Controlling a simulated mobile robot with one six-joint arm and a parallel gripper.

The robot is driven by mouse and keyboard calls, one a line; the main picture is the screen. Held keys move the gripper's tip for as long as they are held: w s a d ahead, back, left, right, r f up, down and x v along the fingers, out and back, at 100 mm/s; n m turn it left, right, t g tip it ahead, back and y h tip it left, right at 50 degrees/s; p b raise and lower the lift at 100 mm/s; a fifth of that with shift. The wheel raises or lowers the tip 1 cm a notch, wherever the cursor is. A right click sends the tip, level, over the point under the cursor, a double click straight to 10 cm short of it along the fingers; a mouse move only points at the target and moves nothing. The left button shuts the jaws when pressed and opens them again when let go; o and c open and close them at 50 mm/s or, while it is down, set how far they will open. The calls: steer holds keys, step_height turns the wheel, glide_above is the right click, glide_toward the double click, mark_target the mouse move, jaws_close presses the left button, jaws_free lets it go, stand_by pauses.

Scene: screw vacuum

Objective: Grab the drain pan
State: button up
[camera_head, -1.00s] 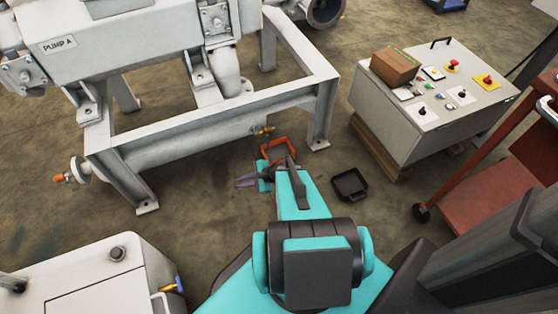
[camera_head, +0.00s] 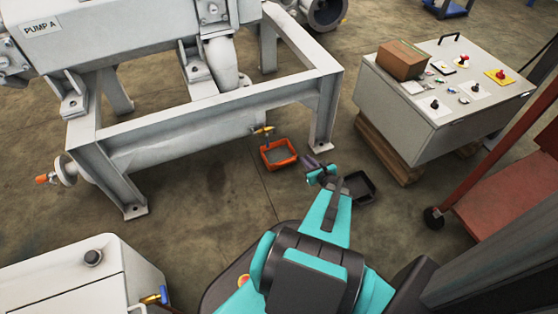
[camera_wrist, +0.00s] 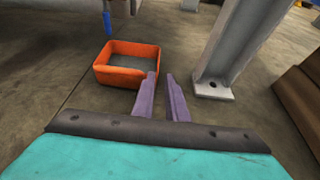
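An orange square pan (camera_head: 281,164) sits on the floor at the pump frame, below a small yellow valve (camera_head: 263,130). It also shows in the wrist view (camera_wrist: 124,76), left of and beyond my fingers. A black pan (camera_head: 367,184) lies on the floor to the right, partly hidden by my arm. Which one is the drain pan is not marked. My gripper (camera_head: 309,161) is between the two pans, with purple fingers close to the orange pan's right side. In the wrist view my gripper (camera_wrist: 161,75) has its fingers slightly apart, with nothing between them.
The grey pump frame (camera_head: 210,118) stands behind, its right leg (camera_head: 322,125) close beyond my gripper. A control console (camera_head: 435,105) on a wooden pallet (camera_head: 390,148) is at right, beside a red cart (camera_head: 490,190). A white cabinet (camera_head: 65,280) is front left.

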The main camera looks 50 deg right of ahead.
stand_by(0.3)
steer(key=b+x, duration=0.2)
steer(key=x, duration=0.6)
steer(key=shift+s, duration=0.1)
steer(key=shift+w+d+f, duration=0.1)
steer(key=shift+w+d, duration=0.05)
steer(key=shift+w, duration=0.25)
steer(key=shift+w+f+b, duration=0.1)
steer(key=shift+b, duration=0.2)
steer(key=shift+w+d+f+b, duration=0.2)
steer(key=shift+w+f+b, duration=0.15)
steer(key=shift+w+b, duration=0.1)
steer(key=shift+b+x, duration=0.85)
steer(key=shift+x, duration=1.05)
steer(key=shift+a+r, duration=0.1)
